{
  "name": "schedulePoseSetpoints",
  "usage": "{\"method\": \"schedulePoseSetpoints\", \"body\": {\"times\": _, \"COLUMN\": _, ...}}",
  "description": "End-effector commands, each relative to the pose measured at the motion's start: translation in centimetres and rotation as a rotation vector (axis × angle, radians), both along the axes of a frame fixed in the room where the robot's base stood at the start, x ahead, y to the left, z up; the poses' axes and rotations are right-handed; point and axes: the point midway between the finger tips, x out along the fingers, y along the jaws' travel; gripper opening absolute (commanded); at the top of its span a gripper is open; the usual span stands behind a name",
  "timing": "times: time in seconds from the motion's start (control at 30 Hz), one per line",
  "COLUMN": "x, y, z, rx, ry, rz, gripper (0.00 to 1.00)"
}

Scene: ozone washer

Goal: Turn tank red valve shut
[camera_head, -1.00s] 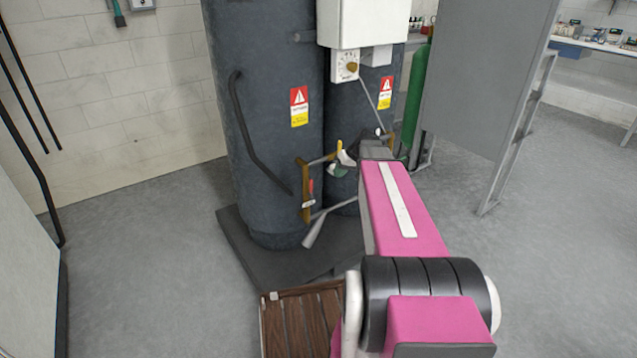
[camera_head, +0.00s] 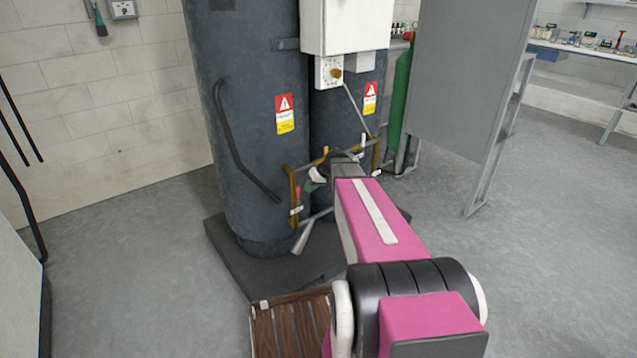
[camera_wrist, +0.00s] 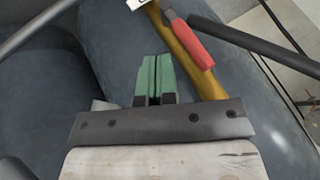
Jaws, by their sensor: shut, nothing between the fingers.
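The red valve handle (camera_wrist: 192,43) lies along a brass pipe (camera_wrist: 188,55) on the tank in the wrist view, above and right of my gripper. In the head view the red handle (camera_head: 298,193) is small, on the brass pipe low on the front tank (camera_head: 250,130). My gripper (camera_wrist: 155,62) shows green fingers pressed together with nothing between them. The fingertips appear left of the red handle and apart from it. In the head view my gripper (camera_head: 313,180) is near the pipes, partly hidden by my wrist.
A black curved pipe (camera_head: 235,150) runs down the front tank. A grey pipe (camera_head: 310,228) sticks out below the valve. A wooden slatted platform (camera_head: 290,325) lies in front of the dark tank base (camera_head: 240,262). A grey panel (camera_head: 465,80) stands at right.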

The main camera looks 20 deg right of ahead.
Motion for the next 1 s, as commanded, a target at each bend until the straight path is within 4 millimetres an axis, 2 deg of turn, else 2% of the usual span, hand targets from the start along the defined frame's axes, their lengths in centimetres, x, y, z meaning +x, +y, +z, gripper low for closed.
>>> {"method": "schedulePoseSetpoints", "body": {"times": 0.2, "x": -0.4, "y": 1.7, "z": 0.0, "rx": -0.001, "ry": -0.001, "rz": 0.000, "gripper": 0.00}}
{"method": "schedulePoseSetpoints", "body": {"times": 1.0, "x": -0.6, "y": 2.3, "z": 0.2, "rx": -0.060, "ry": -0.025, "rz": 0.001, "gripper": 0.00}}
